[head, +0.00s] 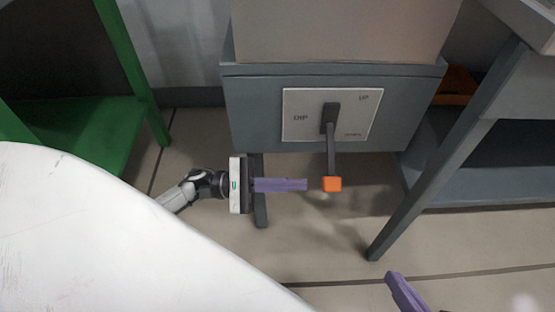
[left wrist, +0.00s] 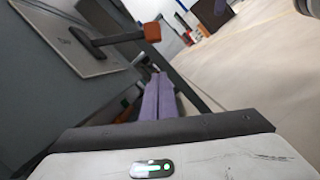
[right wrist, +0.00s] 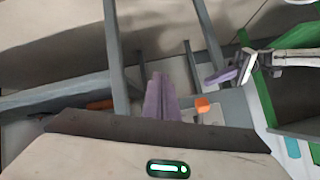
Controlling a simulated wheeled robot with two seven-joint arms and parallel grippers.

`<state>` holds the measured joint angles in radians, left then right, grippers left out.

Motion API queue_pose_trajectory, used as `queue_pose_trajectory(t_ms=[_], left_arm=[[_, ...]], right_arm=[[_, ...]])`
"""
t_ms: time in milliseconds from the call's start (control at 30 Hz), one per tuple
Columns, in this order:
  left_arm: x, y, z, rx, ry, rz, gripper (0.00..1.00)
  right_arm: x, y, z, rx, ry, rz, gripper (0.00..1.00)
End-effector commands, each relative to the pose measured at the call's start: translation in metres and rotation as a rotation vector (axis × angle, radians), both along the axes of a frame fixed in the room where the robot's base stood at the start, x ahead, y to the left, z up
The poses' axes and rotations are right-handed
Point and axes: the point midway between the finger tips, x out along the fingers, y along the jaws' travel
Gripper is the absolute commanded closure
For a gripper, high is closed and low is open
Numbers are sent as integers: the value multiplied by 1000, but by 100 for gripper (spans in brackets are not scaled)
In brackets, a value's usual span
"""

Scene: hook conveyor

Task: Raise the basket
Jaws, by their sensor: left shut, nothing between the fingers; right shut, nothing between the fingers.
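A dark lever (head: 331,140) hangs down from a light plate (head: 300,110) on the front of a grey cabinet. Its end carries an orange knob (head: 332,184), which also shows in the left wrist view (left wrist: 152,31) and the right wrist view (right wrist: 202,104). My left gripper (head: 306,185) is shut and empty, with its purple fingertips just left of the knob and apparently short of it. My right gripper (head: 390,277) is shut and empty, lower right of the knob and well apart from it. I cannot make out a basket for certain in any view.
A large beige box-like body (head: 345,30) rests on the cabinet (head: 240,115). A green frame (head: 85,130) stands at the left. A grey table leg (head: 445,145) slants down at the right. The floor below the knob is clear.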

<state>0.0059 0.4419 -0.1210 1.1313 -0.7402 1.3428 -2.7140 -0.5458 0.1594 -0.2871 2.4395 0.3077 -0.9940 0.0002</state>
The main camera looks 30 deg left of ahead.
Motion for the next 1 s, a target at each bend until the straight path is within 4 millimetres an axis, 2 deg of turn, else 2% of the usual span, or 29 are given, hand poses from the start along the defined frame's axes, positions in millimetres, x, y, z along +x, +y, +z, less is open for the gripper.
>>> queue_pose_trajectory(t_ms=[100,200,300,500,1000], left_arm=[[12,-25,7,-2,-3,-2,100],[14,-37,15,0,1,0,100],[6,-41,27,0,1,0,100],[-1,-46,39,-1,3,1,100],[-3,-47,41,-7,10,0,100]], right_arm=[[0,-1,-1,-4,3,0,100],[0,-1,2,-10,6,-1,100],[-1,-5,-5,-35,25,-2,100],[-3,-8,-12,-59,43,0,100],[-3,-9,-14,-64,48,-2,100]])
